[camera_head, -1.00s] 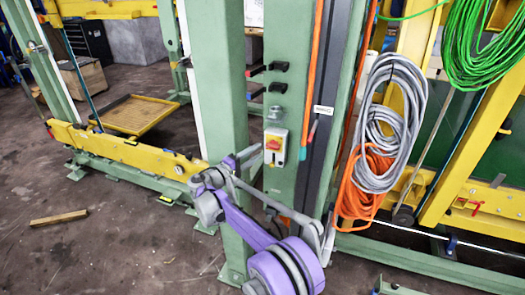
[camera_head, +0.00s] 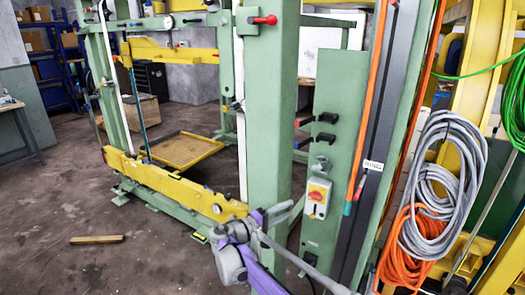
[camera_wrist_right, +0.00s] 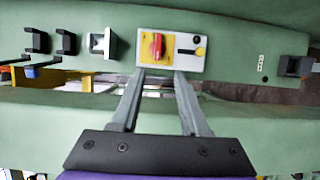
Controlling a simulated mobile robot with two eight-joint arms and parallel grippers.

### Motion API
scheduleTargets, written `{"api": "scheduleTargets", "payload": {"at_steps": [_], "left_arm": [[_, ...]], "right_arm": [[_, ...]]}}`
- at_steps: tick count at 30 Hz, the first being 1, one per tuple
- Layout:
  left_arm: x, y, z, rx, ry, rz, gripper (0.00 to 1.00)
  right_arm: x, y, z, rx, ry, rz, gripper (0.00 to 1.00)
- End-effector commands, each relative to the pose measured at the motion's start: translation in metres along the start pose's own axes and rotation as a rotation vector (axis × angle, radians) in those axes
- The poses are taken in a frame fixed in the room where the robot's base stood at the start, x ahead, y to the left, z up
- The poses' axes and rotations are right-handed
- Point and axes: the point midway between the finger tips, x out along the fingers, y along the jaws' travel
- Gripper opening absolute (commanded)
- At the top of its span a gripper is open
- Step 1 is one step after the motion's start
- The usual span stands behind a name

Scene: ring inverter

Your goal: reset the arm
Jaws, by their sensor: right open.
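My right gripper (camera_head: 288,211) is in front of the green post in the head view, just left of and below the switch box. In the right wrist view its two grey fingers (camera_wrist_right: 160,78) are apart with nothing between them. Their tips lie at the lower edge of the white switch box (camera_wrist_right: 170,43), which has a red knob on a yellow plate. Whether they touch it I cannot tell. The box also shows in the head view (camera_head: 317,197). My purple and grey right arm fills the bottom middle. My left gripper is out of view.
Black hooks (camera_head: 326,127) stick out of the green panel above the box. Grey cable (camera_head: 440,190) and orange cable (camera_head: 410,250) hang at right. A yellow beam (camera_head: 165,180) runs low at left. A wooden bar (camera_head: 97,240) lies on otherwise open floor there.

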Motion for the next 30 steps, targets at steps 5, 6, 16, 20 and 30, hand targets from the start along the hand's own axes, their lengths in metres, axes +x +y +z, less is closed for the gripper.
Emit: {"api": "scheduleTargets", "payload": {"at_steps": [5, 6, 16, 20, 30], "left_arm": [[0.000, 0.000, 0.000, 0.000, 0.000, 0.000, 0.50], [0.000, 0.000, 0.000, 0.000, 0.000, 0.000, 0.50], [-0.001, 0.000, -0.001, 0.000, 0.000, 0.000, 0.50], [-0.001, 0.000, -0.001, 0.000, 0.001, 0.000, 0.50], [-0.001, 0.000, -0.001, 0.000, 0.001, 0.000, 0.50]], "right_arm": [[0.022, 0.004, 0.058, 0.025, -0.024, -0.192, 0.45], [0.024, 0.003, 0.075, 0.038, -0.028, -0.251, 0.45], [-0.003, -0.027, 0.221, 0.213, -0.057, -0.711, 0.45], [-0.034, -0.047, 0.273, 0.317, -0.063, -0.875, 0.45], [-0.130, -0.106, 0.368, 0.654, -0.068, -1.224, 0.45]]}}
